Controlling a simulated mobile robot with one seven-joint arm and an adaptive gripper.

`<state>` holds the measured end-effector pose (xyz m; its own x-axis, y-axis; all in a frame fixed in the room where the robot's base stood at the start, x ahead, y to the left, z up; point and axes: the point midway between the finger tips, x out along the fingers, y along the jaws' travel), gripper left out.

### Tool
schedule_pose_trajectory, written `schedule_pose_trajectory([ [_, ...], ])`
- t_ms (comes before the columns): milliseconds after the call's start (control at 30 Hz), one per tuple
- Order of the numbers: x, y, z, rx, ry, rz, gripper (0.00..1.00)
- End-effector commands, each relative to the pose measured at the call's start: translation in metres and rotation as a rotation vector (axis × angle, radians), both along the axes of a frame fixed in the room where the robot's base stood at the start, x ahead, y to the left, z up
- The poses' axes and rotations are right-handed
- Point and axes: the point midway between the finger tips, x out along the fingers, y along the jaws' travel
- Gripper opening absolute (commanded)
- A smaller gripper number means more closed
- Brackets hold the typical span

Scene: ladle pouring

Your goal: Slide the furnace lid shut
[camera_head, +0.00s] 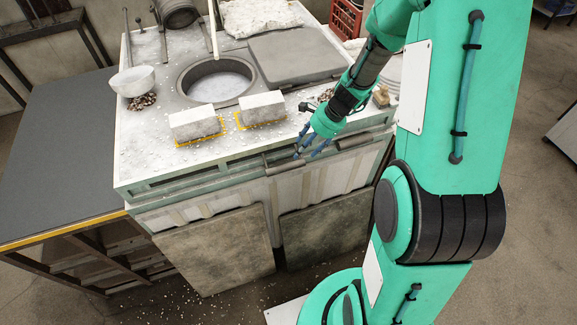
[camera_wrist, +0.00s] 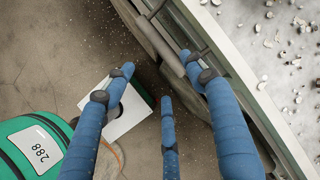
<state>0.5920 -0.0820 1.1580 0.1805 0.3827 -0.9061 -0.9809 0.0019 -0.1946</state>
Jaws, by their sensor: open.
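The furnace (camera_head: 150,160) is a pale, debris-strewn block with a round opening (camera_head: 217,82) in its top. The opening is uncovered, with whitish material inside. A flat grey slab, apparently the lid (camera_head: 308,60), lies right of the opening. A grey handle bar (camera_head: 285,167) runs along the furnace's front edge; it also shows in the wrist view (camera_wrist: 160,40). My gripper (camera_head: 308,150) is at this bar, fingers pointing down. In the wrist view its three blue fingers (camera_wrist: 157,78) are spread open and empty. The right finger overlaps the bar's end; I cannot tell whether they touch.
Two pale bricks (camera_head: 195,123) (camera_head: 261,110) stand on yellow-edged pads by the opening. A white bowl-shaped ladle (camera_head: 133,81) sits at left, a dark pot (camera_head: 180,12) behind. A dark table (camera_head: 55,150) adjoins on the left. A red crate (camera_head: 345,18) stands behind.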

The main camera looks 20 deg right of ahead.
Motion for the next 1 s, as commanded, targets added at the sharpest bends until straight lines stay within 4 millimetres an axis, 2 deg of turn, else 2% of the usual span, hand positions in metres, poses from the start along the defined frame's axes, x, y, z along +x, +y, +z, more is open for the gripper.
schedule_pose_trajectory([
  [267,0.001,0.001,-0.003,0.000,0.000,0.001,0.56],
  [467,0.003,0.007,-0.016,0.000,0.001,0.003,0.56],
  [1000,0.016,0.036,-0.085,0.001,0.002,0.002,0.56],
])
